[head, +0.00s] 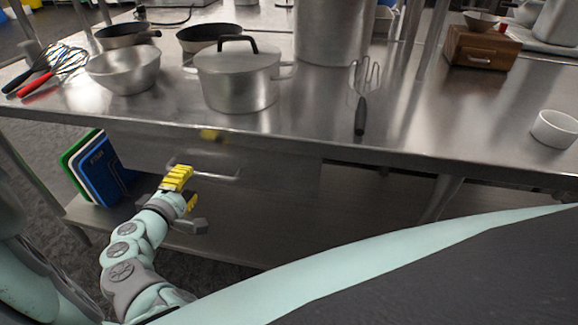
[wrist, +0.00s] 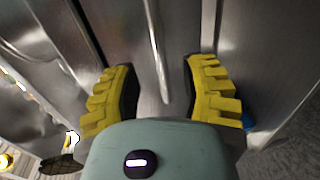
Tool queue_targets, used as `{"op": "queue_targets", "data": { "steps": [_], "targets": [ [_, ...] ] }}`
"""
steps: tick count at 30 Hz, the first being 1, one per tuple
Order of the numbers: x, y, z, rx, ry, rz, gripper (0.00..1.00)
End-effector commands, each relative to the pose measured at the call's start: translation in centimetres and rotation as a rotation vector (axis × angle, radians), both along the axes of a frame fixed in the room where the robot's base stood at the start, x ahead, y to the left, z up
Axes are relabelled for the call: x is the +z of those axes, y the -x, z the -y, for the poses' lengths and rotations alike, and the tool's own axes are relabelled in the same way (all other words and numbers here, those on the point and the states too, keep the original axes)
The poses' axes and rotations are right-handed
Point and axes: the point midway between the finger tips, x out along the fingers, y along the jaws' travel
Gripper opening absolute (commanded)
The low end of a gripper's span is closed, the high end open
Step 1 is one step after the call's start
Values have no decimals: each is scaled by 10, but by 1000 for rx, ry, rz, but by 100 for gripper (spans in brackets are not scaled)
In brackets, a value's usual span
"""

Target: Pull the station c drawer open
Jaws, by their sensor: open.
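The drawer (head: 275,172) is a steel front under the worktop, to the right of the blue board. Its thin bar handle (head: 225,177) runs sideways across the front. The drawer looks closed, flush under the table edge. My gripper (head: 182,186), with yellow ridged fingers, is at the left part of the handle. In the wrist view my gripper (wrist: 160,75) is open, with the handle (wrist: 156,45) running between its two fingers. The fingers stand apart on either side of the bar, and I see no contact. No station label is readable.
The worktop (head: 300,125) above carries a lidded pot (head: 237,82), a steel bowl (head: 125,70), pans, whisks and a slotted tool (head: 362,100). Blue, white and green boards (head: 100,172) stand on the lower shelf (head: 225,235), left of my gripper. The space in front of the drawer looks clear.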

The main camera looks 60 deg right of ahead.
Motion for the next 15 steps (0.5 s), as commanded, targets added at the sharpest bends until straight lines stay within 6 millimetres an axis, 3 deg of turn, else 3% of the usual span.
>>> {"op": "queue_targets", "data": {
  "steps": [6,15],
  "targets": [
    [-6,-8,27,-10,2,-1,43],
    [-10,-16,45,-8,0,-1,43]
  ]
}}
